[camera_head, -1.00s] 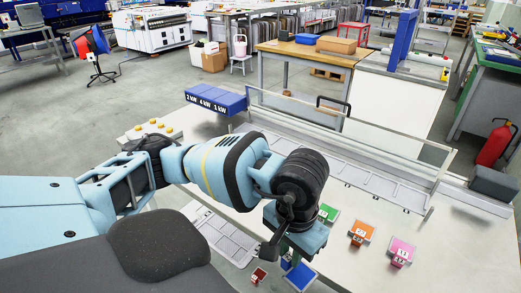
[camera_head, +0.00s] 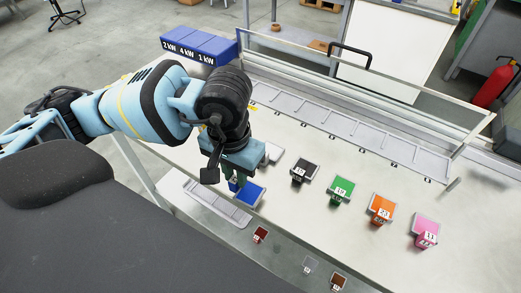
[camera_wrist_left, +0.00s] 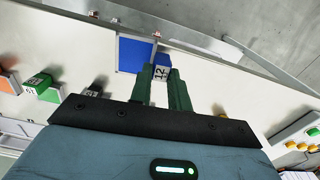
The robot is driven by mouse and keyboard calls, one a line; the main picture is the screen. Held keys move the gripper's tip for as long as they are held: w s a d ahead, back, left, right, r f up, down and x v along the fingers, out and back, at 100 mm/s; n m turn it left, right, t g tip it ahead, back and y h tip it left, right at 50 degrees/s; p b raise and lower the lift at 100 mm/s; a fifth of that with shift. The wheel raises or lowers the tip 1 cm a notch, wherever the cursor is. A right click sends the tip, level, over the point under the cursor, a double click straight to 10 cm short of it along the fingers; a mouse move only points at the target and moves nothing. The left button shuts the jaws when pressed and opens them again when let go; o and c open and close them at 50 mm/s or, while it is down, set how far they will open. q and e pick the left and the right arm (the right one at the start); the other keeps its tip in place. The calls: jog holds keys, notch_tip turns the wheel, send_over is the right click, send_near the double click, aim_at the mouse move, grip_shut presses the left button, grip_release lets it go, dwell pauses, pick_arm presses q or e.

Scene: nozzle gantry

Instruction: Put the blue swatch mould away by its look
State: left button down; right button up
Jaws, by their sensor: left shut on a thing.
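The blue swatch mould (camera_head: 250,196) has a flat blue square face and a small block marked 12. It is near the table's front edge in the head view. In the left wrist view its blue face (camera_wrist_left: 134,54) lies just beyond the fingers. My left gripper (camera_head: 236,182) is shut on the block, and its green fingers (camera_wrist_left: 162,78) close on either side of it. I cannot tell whether the mould touches the table. A long grey slotted rack (camera_head: 340,117) runs along the back of the table. My right gripper is not in view.
Black (camera_head: 303,171), green (camera_head: 341,189), orange (camera_head: 381,208) and pink (camera_head: 426,231) moulds stand in a row to the right. A blue box (camera_head: 200,45) labelled in kW stands at back left. Bare table lies between row and rack.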

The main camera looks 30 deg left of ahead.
aim_at(244, 191)
pick_arm(q)
jog(key=shift+w+a+n, duration=0.2)
jog(key=shift+a+n, duration=0.15)
jog(key=shift+n, duration=0.05)
jog(key=shift+w+d+r+n, duration=0.1)
jog(key=shift+n, duration=0.5)
jog(key=n, duration=0.1)
jog(key=s+d+r+n, duration=0.1)
jog(key=shift+d+n, duration=0.1)
jog(key=shift+n, duration=0.2)
jog(key=shift+d+n, duration=0.15)
jog(key=shift+n, duration=0.55)
jog(key=n, duration=0.3)
jog(key=shift+d+r+p, duration=0.1)
jog(key=shift+r+p, duration=0.15)
jog(key=shift+p, duration=0.1)
jog(key=n, duration=0.3)
jog(key=r+n, duration=0.1)
jog(key=shift+s+d, duration=0.1)
jog(key=shift+d, duration=0.3)
jog(key=n, duration=0.2)
jog(key=shift+d+r+n, duration=0.1)
jog(key=shift+n, duration=0.2)
jog(key=shift+s+d+r+n, duration=0.1)
jog(key=shift+n, duration=0.7)
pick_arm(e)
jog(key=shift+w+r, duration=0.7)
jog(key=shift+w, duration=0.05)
